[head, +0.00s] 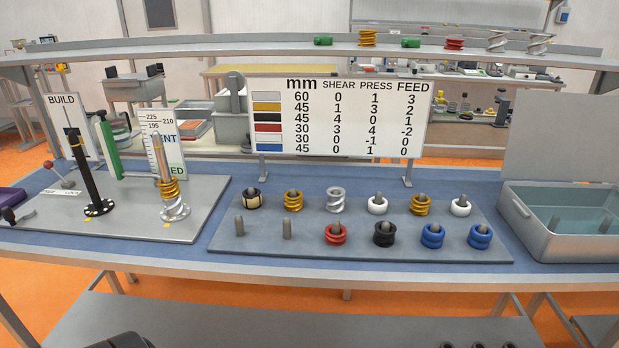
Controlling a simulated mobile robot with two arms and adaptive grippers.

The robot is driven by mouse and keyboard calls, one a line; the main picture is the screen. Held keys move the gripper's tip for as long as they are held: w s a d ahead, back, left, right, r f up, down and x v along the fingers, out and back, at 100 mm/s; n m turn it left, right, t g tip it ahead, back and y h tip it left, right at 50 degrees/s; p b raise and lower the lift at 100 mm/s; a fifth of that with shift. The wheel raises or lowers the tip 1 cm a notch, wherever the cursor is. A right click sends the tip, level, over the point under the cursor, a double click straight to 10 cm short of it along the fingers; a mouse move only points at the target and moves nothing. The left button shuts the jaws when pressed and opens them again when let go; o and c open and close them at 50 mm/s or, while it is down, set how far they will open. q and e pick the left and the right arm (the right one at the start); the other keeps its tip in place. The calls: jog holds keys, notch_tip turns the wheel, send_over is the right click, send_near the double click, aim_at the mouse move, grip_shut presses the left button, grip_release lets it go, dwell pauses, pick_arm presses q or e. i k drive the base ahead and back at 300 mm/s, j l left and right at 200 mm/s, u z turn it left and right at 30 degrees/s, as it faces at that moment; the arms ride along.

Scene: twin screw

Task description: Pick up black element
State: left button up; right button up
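A black element (384,235) sits around a peg in the front row of the grey peg plate (300,246), between a red element (336,235) and a blue one (432,236). A second, partly black element with a beige face (252,200) sits on the back row's leftmost peg. Neither gripper can be made out in the head view. Only dark parts show at the bottom edge, and I cannot tell what they are.
Gold, silver, white and blue elements occupy other pegs; two front-left pegs are bare. A sign (340,116) stands behind. A build plate (125,215) with two upright rods is left. An open grey bin (570,235) is right.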

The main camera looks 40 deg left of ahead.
aim_at(253, 202)
jog(key=u, duration=1.75)
